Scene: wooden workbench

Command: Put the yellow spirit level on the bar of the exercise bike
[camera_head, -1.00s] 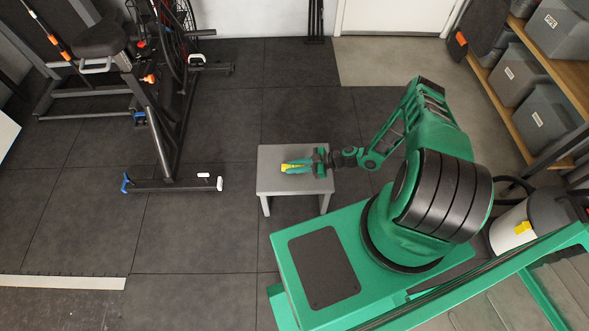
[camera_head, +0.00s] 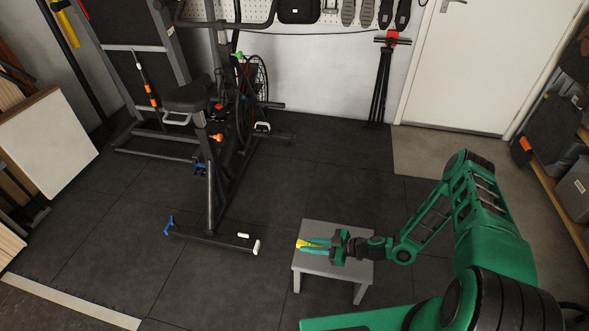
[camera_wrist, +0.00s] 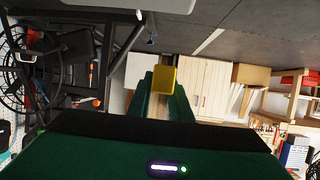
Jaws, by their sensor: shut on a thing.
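The yellow spirit level (camera_head: 302,244) is between the fingertips of my gripper (camera_head: 312,244), which is shut on it. Only a small yellow part shows past the green fingers; the wrist view shows its yellow end (camera_wrist: 162,75) between the two fingers (camera_wrist: 162,92). My gripper is over the grey stool (camera_head: 325,266); I cannot tell whether the level touches the stool top. The exercise bike (camera_head: 212,175) stands left of and beyond the stool, apart from my gripper. It has a dark frame, a black seat and a floor foot bar with a white end cap.
A weight rack (camera_head: 130,75) stands behind the bike. A black folded stand (camera_head: 383,85) leans at the back wall by the white door (camera_head: 495,65). Grey bins on a shelf are at the right edge. Dark floor between stool and bike is clear.

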